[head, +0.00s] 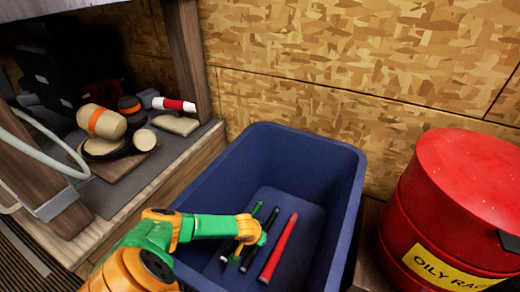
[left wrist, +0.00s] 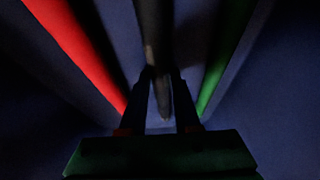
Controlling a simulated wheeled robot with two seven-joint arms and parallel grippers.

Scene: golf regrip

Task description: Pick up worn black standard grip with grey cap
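A black grip (head: 248,260) lies in the blue bin between a red grip (head: 279,247) and a green one (head: 257,209). My left gripper (head: 250,232) is down in the bin over it. In the left wrist view the dark grip (left wrist: 152,35) runs between my two fingers (left wrist: 162,74), its greyish end showing between them. The fingers stand close on both sides, but I cannot tell whether they press on it. The cap's colour is unclear in the dark. My right gripper is out of view.
The blue bin's walls (head: 340,190) rise around the grips. Another dark grip (head: 228,250) lies at the left. A red oily-rags can (head: 455,190) stands right of the bin. A wooden shelf (head: 150,195) with several items stands left.

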